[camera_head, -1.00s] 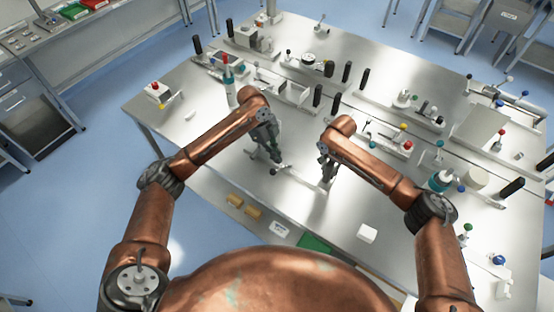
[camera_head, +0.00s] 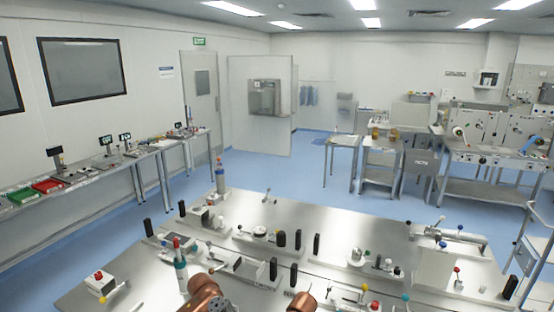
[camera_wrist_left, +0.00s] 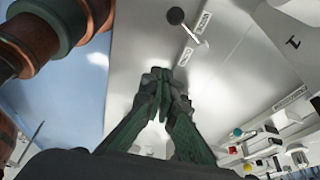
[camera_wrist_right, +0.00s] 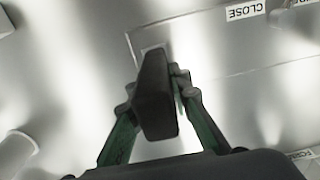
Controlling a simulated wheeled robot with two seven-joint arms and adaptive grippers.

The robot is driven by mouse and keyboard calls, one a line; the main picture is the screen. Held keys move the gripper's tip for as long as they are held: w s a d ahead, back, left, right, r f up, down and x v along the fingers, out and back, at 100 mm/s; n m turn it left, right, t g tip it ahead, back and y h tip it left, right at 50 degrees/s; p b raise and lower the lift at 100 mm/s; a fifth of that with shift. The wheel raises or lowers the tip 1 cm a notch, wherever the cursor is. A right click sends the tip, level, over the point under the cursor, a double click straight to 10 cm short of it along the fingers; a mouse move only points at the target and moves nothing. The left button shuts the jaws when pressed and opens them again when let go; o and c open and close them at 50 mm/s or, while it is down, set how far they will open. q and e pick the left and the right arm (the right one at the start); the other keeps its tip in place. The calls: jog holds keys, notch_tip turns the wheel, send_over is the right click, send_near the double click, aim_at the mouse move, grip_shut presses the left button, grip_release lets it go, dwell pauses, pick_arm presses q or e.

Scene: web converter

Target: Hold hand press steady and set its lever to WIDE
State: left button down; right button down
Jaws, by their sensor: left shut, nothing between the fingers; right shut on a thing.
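My right gripper (camera_wrist_right: 155,92) is shut on an upright black handle (camera_wrist_right: 156,105), seen close up in the right wrist view. I take it for the hand press handle; its base is mostly hidden beneath. A label reading CLOSE (camera_wrist_right: 245,11) lies on the metal surface beyond it, with a second label cut off at the frame edge. My left gripper (camera_wrist_left: 160,78) is shut and empty above the bench. Beyond its tips in the left wrist view is a small lever with a black ball knob (camera_wrist_left: 176,16), beside small labels too small to read. The gap between tips and lever is unclear.
Coloured knobs (camera_wrist_left: 238,132) stand right of my left gripper.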

jog(key=shift+s+d+f, duration=0.1)
jog(key=shift+s+f, duration=0.15)
jog(key=shift+s, duration=0.05)
jog(key=c, duration=1.7)
grip_release()
jog(key=shift+w+r, duration=0.15)
jog(key=shift+w, duration=0.05)
jog(key=shift+r, duration=0.15)
notch_tip(320, 180, up, 12)
jog(key=shift+f, duration=0.1)
